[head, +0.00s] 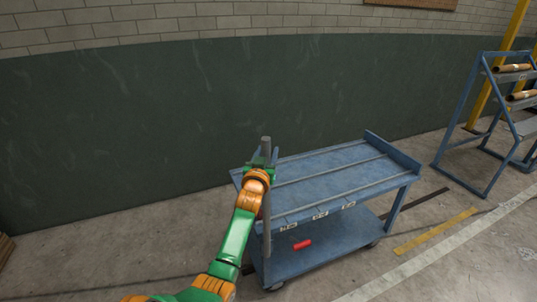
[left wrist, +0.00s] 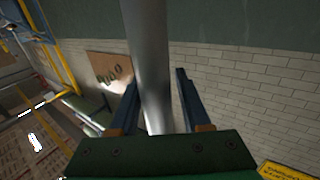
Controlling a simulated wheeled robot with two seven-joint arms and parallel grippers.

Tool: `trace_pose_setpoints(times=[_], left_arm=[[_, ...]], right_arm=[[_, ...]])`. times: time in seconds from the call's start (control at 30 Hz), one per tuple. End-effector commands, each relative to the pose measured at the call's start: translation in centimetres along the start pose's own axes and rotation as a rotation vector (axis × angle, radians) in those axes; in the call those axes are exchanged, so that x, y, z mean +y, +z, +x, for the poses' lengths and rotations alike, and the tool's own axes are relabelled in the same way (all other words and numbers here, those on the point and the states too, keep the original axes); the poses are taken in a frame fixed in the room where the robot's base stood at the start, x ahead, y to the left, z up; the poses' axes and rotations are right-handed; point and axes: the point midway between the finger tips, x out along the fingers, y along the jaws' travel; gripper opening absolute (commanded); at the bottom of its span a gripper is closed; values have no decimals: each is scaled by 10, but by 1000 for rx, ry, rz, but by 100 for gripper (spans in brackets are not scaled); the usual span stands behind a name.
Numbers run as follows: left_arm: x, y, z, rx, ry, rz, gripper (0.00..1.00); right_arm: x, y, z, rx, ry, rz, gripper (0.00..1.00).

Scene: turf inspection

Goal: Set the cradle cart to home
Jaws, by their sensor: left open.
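The blue cradle cart (head: 335,165) stands on the floor in the head view, with a slatted top, raised end lip and a lower shelf (head: 330,240). A grey upright post (head: 266,144) rises at its near left end. My left gripper (head: 262,160) is at the upper part of this post and hides some of it. In the left wrist view, the grey post (left wrist: 152,60) runs between the two blue fingers of the open left gripper (left wrist: 160,95), with small gaps visible on both sides. My right gripper is out of view.
A red object (head: 303,244) lies on the lower shelf. A dark strip (head: 415,203) and a yellow strip (head: 435,232) mark the floor right of the cart. A blue rack (head: 460,135) with brown rolls stands farther right. A dark green wall (head: 130,125) is behind.

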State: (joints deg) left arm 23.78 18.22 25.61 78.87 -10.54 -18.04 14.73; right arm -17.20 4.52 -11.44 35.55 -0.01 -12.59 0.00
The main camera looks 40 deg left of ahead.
Motion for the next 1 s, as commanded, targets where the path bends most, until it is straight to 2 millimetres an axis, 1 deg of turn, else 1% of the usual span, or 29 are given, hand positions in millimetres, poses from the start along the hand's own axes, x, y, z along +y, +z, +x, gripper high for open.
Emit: trace_pose_setpoints(times=[0.37, 0.47, 0.7, 0.8, 0.9, 1.0], left_arm=[[1, 4, -2, -9, 3, -1, 64], [2, 4, -12, -9, 4, -1, 64], [0, 3, -50, -8, 2, -1, 64], [-1, 4, -62, -8, 1, -2, 64], [-2, 3, -69, -7, 0, -2, 64], [-2, 3, -72, -7, 0, -2, 64]], right_arm=[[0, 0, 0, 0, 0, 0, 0], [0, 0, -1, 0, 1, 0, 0], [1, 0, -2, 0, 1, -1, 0], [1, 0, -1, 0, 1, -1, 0], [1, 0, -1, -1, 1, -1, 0], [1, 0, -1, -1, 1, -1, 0]])
